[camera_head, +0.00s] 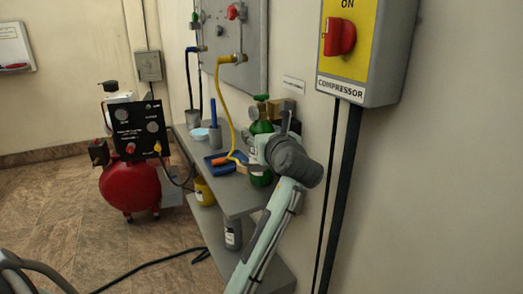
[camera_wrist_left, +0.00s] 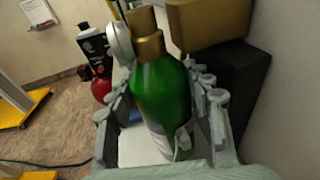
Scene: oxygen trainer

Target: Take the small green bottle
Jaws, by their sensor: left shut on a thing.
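The small green bottle (camera_head: 262,128) stands upright on the upper grey shelf by the wall, with a green knob and a round gauge on top. My left gripper (camera_head: 270,143) is at its side and hides its middle part. In the left wrist view the bottle (camera_wrist_left: 160,85) lies between the two fingers of the left gripper (camera_wrist_left: 165,100), which is shut on it. Its brass neck and gauge show above the fingers. I cannot tell whether its base is clear of the shelf. My right gripper is not in view.
A yellow hose (camera_head: 226,105) hangs close by. A brown box (camera_wrist_left: 210,25) stands right behind the bottle. A red compressor (camera_head: 130,187) stands on the floor.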

